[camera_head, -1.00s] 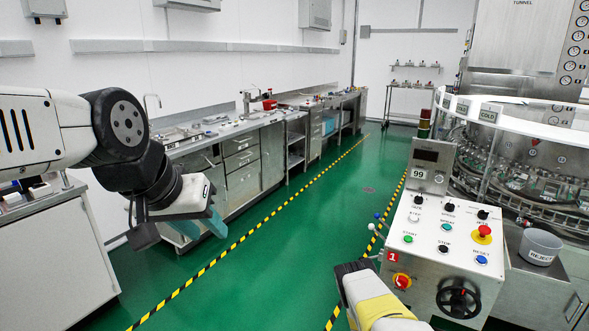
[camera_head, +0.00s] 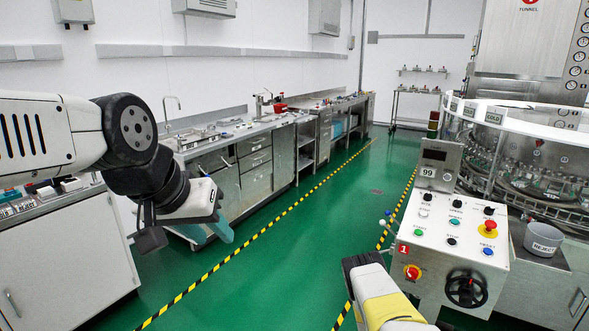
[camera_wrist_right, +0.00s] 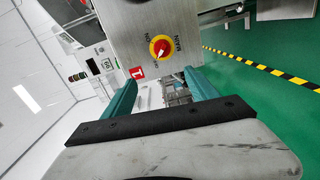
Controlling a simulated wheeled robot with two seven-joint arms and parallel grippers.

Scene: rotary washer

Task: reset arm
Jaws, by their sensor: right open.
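My left arm comes in from the left in the head view, with its gripper (camera_head: 213,230) hanging over the floor in front of the steel bench. Its teal fingers point down; I cannot tell how far apart they are. My right forearm (camera_head: 385,300) shows at the bottom, beside the control console (camera_head: 455,228), and its gripper is hidden there. In the right wrist view, the teal fingers of my right gripper (camera_wrist_right: 158,98) stand wide apart with nothing between them. Beyond them is the console's red and yellow rotary switch (camera_wrist_right: 161,47).
The console has buttons, a red emergency stop (camera_head: 488,229) and a black handwheel (camera_head: 466,289). The round washer (camera_head: 540,150) and a REJECT bin (camera_head: 543,240) stand right. A steel bench (camera_head: 255,150) and white cabinet (camera_head: 65,250) stand left. Green floor (camera_head: 270,270) between is clear.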

